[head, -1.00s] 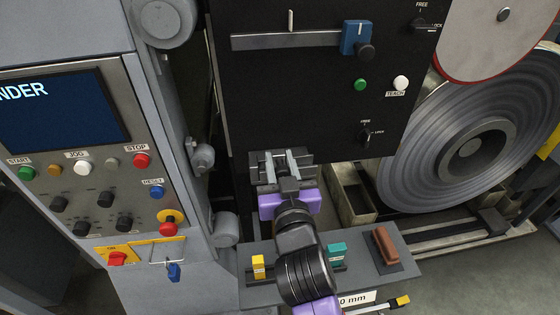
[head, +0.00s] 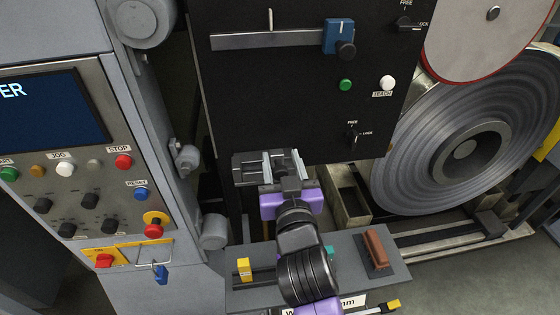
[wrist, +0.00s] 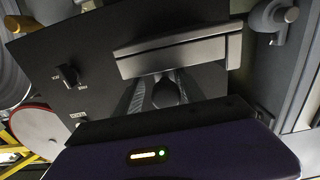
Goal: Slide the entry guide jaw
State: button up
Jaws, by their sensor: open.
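A grey block with a flat bar (wrist: 180,50), which looks like the entry guide jaw, sits at the lower edge of the black panel (head: 290,105). It also shows in the head view (head: 245,168), partly behind my gripper. My gripper (head: 284,162) is open in front of it. In the wrist view, the two fingers of my gripper (wrist: 163,92) stand on either side of a dark rounded knob (wrist: 166,94) below the bar. Whether they touch the knob I cannot tell. A FREE/LOCK lever (head: 353,135) is on the panel to the upper right.
A blue slider (head: 338,36) with a black knob sits on a rail higher up. A large steel coil (head: 440,160) stands right. A button console (head: 100,190) is close on the left. A shelf (head: 395,270) with a brown block (head: 376,248) lies below.

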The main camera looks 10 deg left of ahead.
jog(key=shift+s, duration=0.1)
jog(key=b+v, duration=0.2)
jog(key=v, duration=0.5)
jog(key=shift+s, duration=0.35)
jog(key=shift+d, duration=0.1)
jog(key=shift+r, duration=0.3)
jog(key=s+d+f+m+g+h, duration=0.1)
jog(key=s+d+f, duration=0.3)
jog(key=s+d, duration=0.3)
jog(key=s+d+f+m+h, duration=0.1)
jog(key=s+d+f, duration=0.3)
jog(key=s, duration=1.2)
jog(key=s+d+f+m+g+h, duration=0.1)
jog(key=s+d+f+h, duration=0.2)
jog(key=s+d, duration=0.9)
jog(key=shift+s+d+f+g, duration=0.25)
jog(key=shift+s+f+g, duration=0.1)
jog(key=shift+f, duration=0.25)
